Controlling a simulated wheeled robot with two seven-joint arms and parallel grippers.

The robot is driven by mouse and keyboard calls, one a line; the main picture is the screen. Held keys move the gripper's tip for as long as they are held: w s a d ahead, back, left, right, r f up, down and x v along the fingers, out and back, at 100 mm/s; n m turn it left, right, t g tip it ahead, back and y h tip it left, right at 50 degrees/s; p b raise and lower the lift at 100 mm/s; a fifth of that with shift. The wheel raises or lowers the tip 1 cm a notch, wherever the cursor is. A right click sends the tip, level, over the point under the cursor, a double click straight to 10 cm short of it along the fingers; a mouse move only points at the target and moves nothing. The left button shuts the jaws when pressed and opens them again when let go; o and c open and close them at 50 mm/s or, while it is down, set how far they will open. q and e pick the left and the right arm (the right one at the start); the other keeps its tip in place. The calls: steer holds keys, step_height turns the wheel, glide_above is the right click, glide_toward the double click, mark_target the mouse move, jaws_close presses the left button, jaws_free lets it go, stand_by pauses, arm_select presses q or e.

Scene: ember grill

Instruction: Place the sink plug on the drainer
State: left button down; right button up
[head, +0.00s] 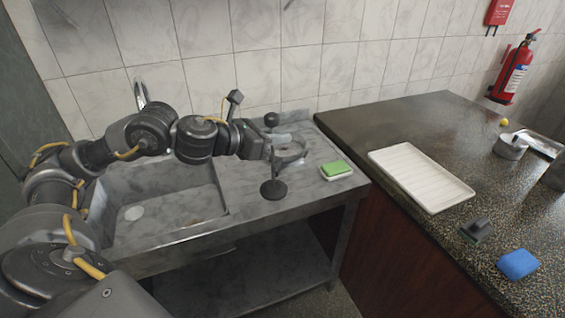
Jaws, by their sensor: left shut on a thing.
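My left gripper (276,151) is above the metal ledge to the right of the sink basin. It is shut on the sink plug (273,189), a dark round disc with a thin stem that hangs below the fingers. The fingers partly hide the stem, and I cannot tell whether the disc touches the ledge. The drainer (422,180) is a white ribbed tray lying flat and empty on the dark counter, to the right of the gripper. My right gripper is not in view.
A green sponge (335,168) lies on a small white dish at the ledge's right edge. A dark brush-like object (474,231) and a blue cloth or sponge (518,264) lie in front of the drainer. A metal pot (511,148) stands right. The counter behind the drainer is clear.

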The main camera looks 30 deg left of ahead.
arm_select(q)
steer(key=w+a+f+p, duration=0.5)
steer(key=w+a+f, duration=0.2)
steer(key=a+f, duration=0.4)
steer(key=shift+w+a+f+p, duration=0.15)
steer(key=shift+a+f+p, duration=0.15)
steer(key=shift+f, duration=0.6)
steer(key=shift+f, duration=0.15)
steer(key=c, duration=1.5)
jaws_free()
steer(key=shift+c, duration=0.2)
